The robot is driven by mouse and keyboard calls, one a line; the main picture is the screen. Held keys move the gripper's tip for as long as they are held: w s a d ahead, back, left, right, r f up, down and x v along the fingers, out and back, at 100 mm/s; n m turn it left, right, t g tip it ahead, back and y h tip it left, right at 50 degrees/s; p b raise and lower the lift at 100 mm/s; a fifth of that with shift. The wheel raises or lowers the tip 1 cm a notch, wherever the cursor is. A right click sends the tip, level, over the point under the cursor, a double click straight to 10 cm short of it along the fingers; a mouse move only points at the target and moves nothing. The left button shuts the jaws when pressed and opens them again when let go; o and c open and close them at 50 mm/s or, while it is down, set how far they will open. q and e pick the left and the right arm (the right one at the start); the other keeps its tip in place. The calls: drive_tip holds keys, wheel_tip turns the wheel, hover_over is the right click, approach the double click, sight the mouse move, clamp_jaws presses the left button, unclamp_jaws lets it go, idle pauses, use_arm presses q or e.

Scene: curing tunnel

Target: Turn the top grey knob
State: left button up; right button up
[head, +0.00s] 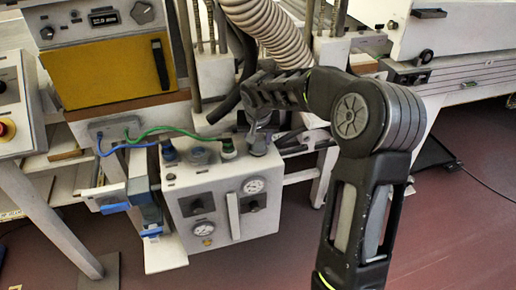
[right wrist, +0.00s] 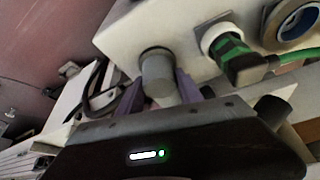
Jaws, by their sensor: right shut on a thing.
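The top grey knob (head: 259,141) stands at the right end of the top face of a white gauge box (head: 219,220). In the right wrist view the knob is a short grey cylinder (right wrist: 157,68) rising from the white panel. My right gripper (right wrist: 161,88) is shut on it, with one finger on each side. In the head view my right gripper (head: 257,143) reaches the knob from behind and the right, and its fingers partly hide it. My left gripper is not in view.
Next to the knob is a green plug (head: 228,148) with a green cable, then a round blue-grey fitting (head: 199,156) and a blue plug (head: 168,151). A ribbed hose (head: 268,32) hangs behind. A yellow-fronted unit (head: 108,72) stands at the upper left.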

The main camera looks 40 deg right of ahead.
drive_tip(key=shift+m+b, duration=0.55)
drive_tip(key=shift+m, duration=0.05)
drive_tip(key=o, duration=1.4)
drive_tip(key=shift+c, duration=0.2)
drive_tip(key=shift+r, duration=0.15)
drive_tip(key=v, duration=0.7)
drive_tip(key=shift+a+r, duration=0.25)
drive_tip(key=shift+r, duration=0.05)
